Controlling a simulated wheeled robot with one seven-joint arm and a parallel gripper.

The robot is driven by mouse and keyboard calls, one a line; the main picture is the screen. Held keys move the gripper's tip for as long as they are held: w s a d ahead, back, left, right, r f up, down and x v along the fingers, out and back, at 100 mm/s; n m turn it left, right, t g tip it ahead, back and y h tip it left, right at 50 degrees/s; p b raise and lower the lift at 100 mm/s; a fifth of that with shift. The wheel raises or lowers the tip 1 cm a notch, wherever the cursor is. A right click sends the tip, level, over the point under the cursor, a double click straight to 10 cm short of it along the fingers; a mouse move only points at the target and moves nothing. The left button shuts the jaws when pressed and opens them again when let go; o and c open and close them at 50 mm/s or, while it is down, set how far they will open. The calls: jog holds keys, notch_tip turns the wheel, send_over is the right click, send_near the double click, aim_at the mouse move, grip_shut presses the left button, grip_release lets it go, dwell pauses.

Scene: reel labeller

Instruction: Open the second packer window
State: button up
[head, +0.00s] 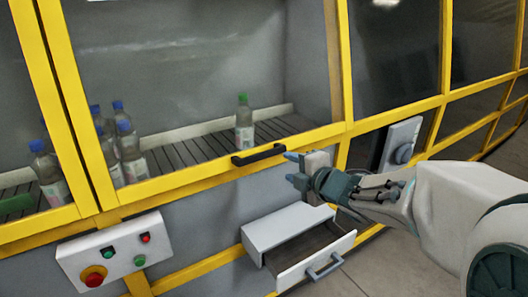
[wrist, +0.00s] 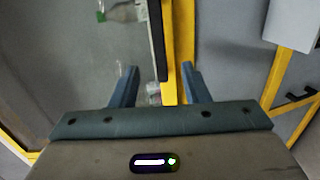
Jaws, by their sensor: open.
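The packer window (head: 205,70) is a large clear pane in a yellow frame, and it looks shut. A black bar handle (head: 258,154) sits on its lower yellow rail, towards the right. The handle also shows in the wrist view (wrist: 157,42) as a dark upright bar. My gripper (head: 291,167) is open, just right of the handle's right end in the head view. In the wrist view my gripper (wrist: 158,70) has its two blue fingers apart, with the handle's end and yellow rail seen between them. I see no contact with the handle.
Bottles (head: 132,150) stand behind the pane on a slatted conveyor (head: 185,153). Below, an open white drawer (head: 318,262) juts out. A control box (head: 115,252) with buttons is at lower left. A white box with a knob (head: 402,142) is right of my gripper.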

aim_at(263, 156)
jog(key=shift+n, duration=0.3)
jog(key=x, duration=1.4)
jog(key=shift+s+a, duration=0.25)
jog(key=shift+a, duration=0.1)
